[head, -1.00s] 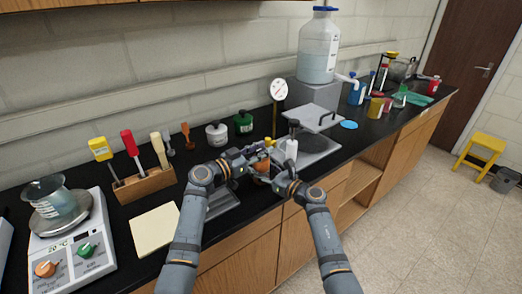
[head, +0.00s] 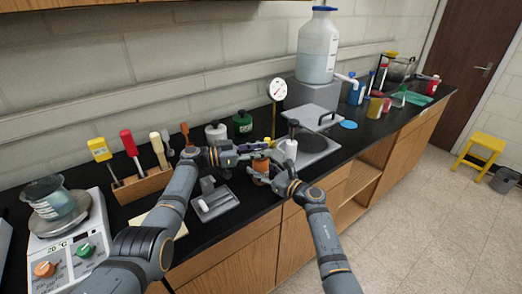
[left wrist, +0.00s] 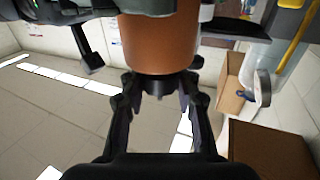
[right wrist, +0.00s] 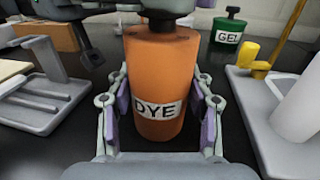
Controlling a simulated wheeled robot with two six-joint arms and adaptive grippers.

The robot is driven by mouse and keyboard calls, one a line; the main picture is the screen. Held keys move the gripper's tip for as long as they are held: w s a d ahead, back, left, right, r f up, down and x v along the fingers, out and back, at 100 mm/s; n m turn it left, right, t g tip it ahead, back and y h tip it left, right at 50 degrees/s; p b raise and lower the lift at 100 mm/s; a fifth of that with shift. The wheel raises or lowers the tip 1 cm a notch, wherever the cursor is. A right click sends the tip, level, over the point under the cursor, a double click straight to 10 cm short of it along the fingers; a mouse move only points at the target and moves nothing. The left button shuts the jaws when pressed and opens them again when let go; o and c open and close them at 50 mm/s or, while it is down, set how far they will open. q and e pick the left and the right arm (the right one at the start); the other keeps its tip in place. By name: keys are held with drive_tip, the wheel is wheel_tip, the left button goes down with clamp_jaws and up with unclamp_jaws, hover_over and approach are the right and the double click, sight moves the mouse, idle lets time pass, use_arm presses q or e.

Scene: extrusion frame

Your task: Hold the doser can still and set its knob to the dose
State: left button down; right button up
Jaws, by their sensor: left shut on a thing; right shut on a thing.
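The doser can is an orange cylinder labelled DYE (right wrist: 160,85) with a black knob (right wrist: 165,20) on top. It stands upright near the front of the black bench, small and partly covered by my grippers in the head view (head: 261,168). My right gripper (right wrist: 162,135) is shut on the can's body, one finger on each side. My left gripper (left wrist: 161,95) is shut on the black knob (left wrist: 158,84), reaching in from the left in the head view. The orange body (left wrist: 160,40) fills the top of the left wrist view. No dose marking is readable.
A grey tray (head: 215,205) lies left of the can. A white bottle (head: 291,148) and a grey lidded unit (head: 318,150) stand close on the right. A green GEL can (right wrist: 230,30) and a dial gauge (head: 278,90) are behind. The bench's front edge is near.

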use_arm(q)
drive_tip(key=shift+a+f, duration=0.1)
drive_tip(key=c, duration=1)
unclamp_jaws()
drive_tip(key=shift+o, duration=0.2)
drive_tip(key=v, duration=1.2)
